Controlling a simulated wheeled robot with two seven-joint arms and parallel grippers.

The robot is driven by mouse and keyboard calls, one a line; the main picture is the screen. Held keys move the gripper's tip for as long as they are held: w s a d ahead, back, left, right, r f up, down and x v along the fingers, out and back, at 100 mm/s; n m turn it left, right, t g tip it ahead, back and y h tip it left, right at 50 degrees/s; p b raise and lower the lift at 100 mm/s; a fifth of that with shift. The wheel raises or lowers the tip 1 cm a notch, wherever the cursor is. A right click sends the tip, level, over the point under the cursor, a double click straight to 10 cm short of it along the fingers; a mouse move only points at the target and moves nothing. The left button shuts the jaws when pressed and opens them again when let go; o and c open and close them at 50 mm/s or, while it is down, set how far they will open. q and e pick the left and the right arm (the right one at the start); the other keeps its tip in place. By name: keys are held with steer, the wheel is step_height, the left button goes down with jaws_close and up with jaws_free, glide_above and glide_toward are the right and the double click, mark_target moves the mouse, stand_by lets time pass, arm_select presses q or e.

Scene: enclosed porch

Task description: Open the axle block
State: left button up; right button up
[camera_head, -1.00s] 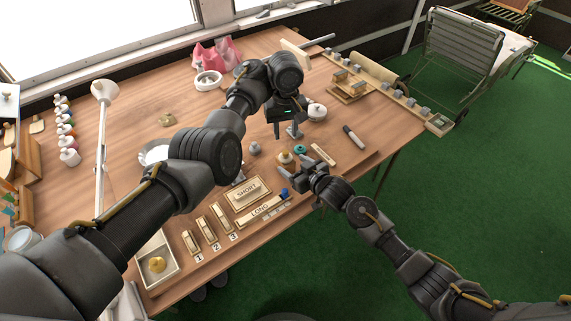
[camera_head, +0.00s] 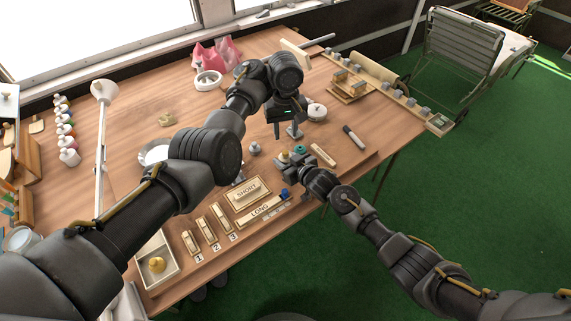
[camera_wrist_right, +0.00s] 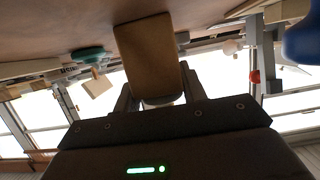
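Which object is the axle block is not labelled; a tan wooden block (camera_wrist_right: 148,55) stands between the finger lines of my right gripper in the right wrist view. My right gripper (camera_head: 292,162) is low over the table's front edge, beside a small brass-coloured piece (camera_head: 283,157) and a teal ring (camera_head: 300,149). Its fingers look spread, with no clear grip on the block. My left gripper (camera_head: 287,126) hangs over the table behind it, fingers apart, with a grey metal piece (camera_head: 294,132) below. The right gripper's fingertips are partly hidden in the head view.
A board marked SHORT (camera_head: 247,190) and one marked LONG (camera_head: 262,209) lie left of my right gripper. A small tan bar (camera_head: 323,154) and a dark marker (camera_head: 354,136) lie to the right. A tray with a brass knob (camera_head: 157,264) is front left. A white lidded pot (camera_head: 316,112) stands behind.

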jaws_close()
steer(key=o, duration=0.8)
jaws_free()
steer(key=shift+c, duration=0.2)
